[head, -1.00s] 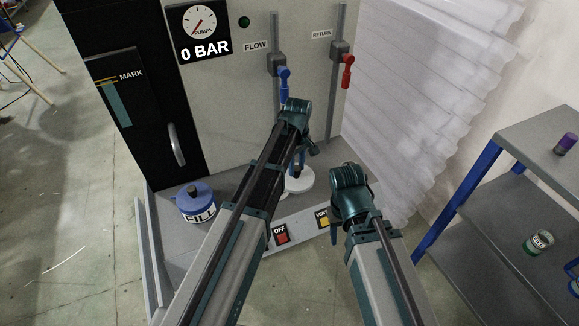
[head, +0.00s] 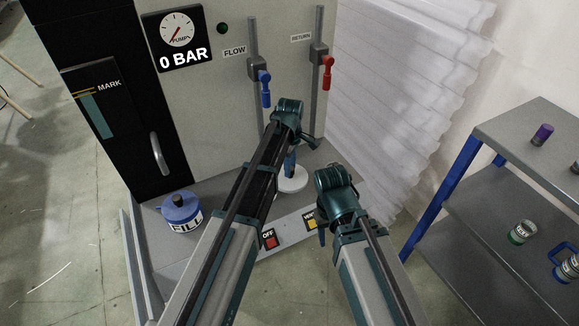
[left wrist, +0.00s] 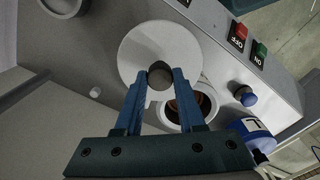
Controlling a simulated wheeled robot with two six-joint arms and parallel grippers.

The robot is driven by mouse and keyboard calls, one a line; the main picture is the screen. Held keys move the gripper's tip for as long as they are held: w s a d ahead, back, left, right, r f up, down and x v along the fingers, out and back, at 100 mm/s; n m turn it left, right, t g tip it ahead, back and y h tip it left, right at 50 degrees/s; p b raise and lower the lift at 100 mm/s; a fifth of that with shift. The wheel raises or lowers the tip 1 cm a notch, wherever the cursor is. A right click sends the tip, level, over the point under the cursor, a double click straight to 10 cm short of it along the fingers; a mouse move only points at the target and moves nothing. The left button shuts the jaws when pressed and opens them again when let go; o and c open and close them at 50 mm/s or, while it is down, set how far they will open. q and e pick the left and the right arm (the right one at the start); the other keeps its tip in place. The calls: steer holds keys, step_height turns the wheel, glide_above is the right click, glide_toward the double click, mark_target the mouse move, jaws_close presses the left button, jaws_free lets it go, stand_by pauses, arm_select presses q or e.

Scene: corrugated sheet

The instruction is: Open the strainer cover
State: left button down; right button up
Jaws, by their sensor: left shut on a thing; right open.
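The strainer cover (left wrist: 160,47) is a pale round disc with a dark knob (left wrist: 160,76) in the left wrist view. My left gripper (left wrist: 158,80) is shut on the knob, one blue finger on each side. A round opening (left wrist: 203,106) with an orange-brown inside shows beside the disc, partly behind a finger. The cover lies to one side of this opening and overlaps its edge at most. In the head view the cover (head: 293,181) shows below my left gripper (head: 290,165). My right gripper (head: 322,233) is open and empty near the front panel, its fingers mostly hidden.
A red OFF button (head: 269,239) and a yellow VENT button (head: 311,223) sit on the front panel. Blue (head: 265,88) and red (head: 327,72) valve levers are behind. A shelf rack (head: 530,150) stands right.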

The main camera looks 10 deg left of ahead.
arm_select(q)
steer(key=c, duration=0.5)
jaws_free()
steer(key=shift+r, duration=0.1)
step_height(320, 180, up, 14)
steer(key=p, duration=1.3)
steer(key=shift+f+p, duration=0.2)
steer(key=shift+p, duration=0.2)
